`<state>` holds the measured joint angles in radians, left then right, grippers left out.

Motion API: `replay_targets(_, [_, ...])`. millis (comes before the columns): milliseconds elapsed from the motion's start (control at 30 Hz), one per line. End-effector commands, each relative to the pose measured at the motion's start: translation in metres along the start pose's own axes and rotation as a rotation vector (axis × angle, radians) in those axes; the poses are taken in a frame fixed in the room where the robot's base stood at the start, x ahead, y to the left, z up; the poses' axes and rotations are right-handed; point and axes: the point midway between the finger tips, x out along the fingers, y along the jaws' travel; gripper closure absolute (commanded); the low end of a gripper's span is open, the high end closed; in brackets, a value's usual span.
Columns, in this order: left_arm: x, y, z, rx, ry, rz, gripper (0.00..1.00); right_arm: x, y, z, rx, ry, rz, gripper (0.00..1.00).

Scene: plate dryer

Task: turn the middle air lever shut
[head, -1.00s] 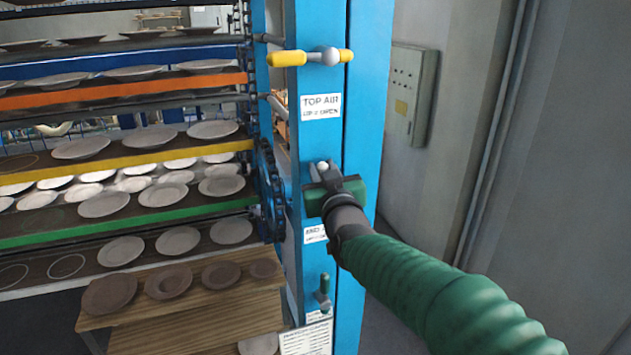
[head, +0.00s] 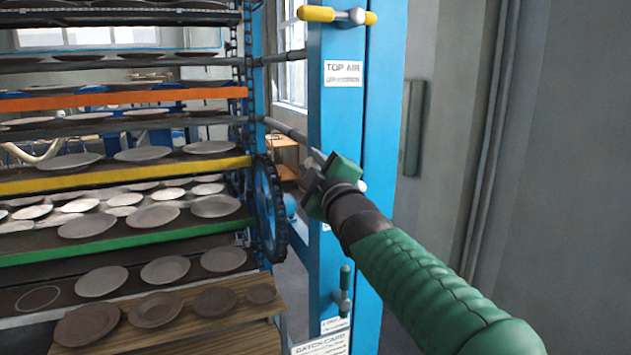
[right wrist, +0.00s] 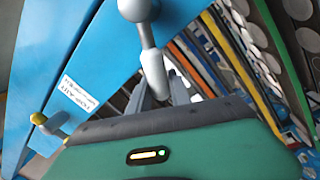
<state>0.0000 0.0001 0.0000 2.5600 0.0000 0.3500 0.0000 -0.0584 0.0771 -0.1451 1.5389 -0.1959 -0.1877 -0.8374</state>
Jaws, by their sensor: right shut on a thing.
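The middle air lever has a grey ball hub (right wrist: 137,9) and a pale grey grip (right wrist: 154,72) in the right wrist view. In the head view my right gripper (head: 318,172) covers most of this lever at the left edge of the blue post (head: 345,125). A pale knob (head: 361,186) shows just right of the gripper. My right gripper (right wrist: 160,92) is shut on the lever's grip, which sits between its fingers. The label below the middle lever is mostly hidden behind my gripper. My left gripper is not in view.
The yellow-ended top lever (head: 338,15) lies level above the TOP AIR label (head: 343,73). A green-ended lever (head: 345,290) stands upright below. A dark chain wheel (head: 270,210) and racks of plates (head: 95,222) stand left. A grey wall box (head: 413,128) is at right.

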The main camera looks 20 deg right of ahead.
Motion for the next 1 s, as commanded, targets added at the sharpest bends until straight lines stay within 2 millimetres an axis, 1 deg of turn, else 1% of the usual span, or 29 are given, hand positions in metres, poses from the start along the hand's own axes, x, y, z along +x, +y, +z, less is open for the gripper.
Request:
replay_targets(33, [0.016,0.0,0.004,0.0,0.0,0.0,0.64,-0.002,-0.015,0.003,-0.039,0.009,-0.005,1.0])
replay_targets(200, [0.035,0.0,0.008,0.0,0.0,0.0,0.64,-0.004,-0.028,0.004,-0.191,0.033,-0.007,1.0])
replay_targets(300, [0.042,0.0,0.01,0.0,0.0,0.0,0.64,-0.004,-0.035,0.005,-0.273,0.045,-0.008,1.0])
replay_targets(600, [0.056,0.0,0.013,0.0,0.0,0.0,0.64,-0.006,-0.049,0.011,-0.45,0.071,-0.01,1.0])
replay_targets(800, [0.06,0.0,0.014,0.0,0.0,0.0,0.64,-0.007,-0.053,0.013,-0.507,0.082,-0.01,1.0])
replay_targets(1000, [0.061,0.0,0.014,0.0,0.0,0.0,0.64,-0.007,-0.055,0.014,-0.527,0.085,-0.012,1.0])
